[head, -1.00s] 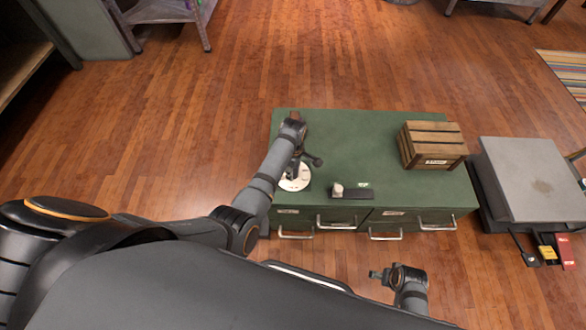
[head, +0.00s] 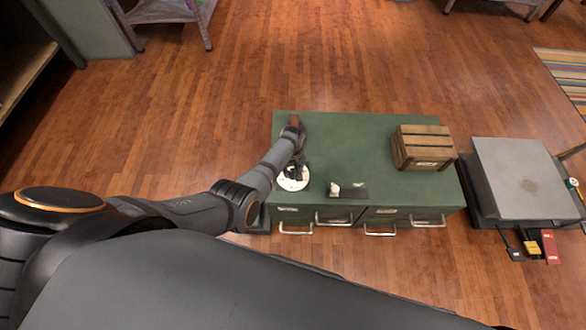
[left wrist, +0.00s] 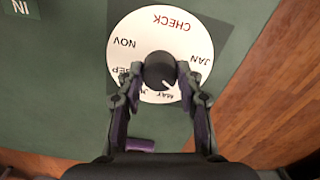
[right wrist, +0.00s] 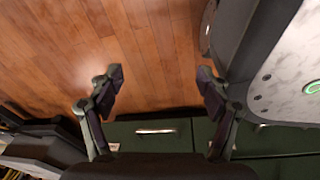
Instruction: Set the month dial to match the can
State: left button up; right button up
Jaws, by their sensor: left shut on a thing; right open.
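The white round month dial (left wrist: 150,22) lies on the green cabinet top. It carries CHECK and month labels, some hidden by my fingers; it also shows in the head view (head: 291,184). My left gripper (left wrist: 160,72) is shut on its dark centre knob (left wrist: 158,66). The knob's white mark points to the lower right, near the MAY label (left wrist: 167,95). A small pale object (head: 334,188) stands on a dark strip on the cabinet; I cannot tell if it is the can. My right gripper (right wrist: 160,78) is open and empty, in front of the drawers.
A wooden crate (head: 424,149) stands at the right of the green cabinet (head: 345,135). A grey-topped unit (head: 520,180) is beside the cabinet on the right. The cabinet top between dial and crate is mostly clear.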

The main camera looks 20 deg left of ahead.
pick_arm(q)
jog(key=m+p, duration=0.1)
jog(key=m, duration=0.2)
jog(key=shift+m, duration=2.1)
pick_arm(e)
jog(key=shift+s+r, duration=0.15)
jog(key=shift+s, duration=1.45)
pick_arm(q)
jog(key=o, duration=1.2)
pick_arm(e)
jog(key=shift+s, duration=0.1)
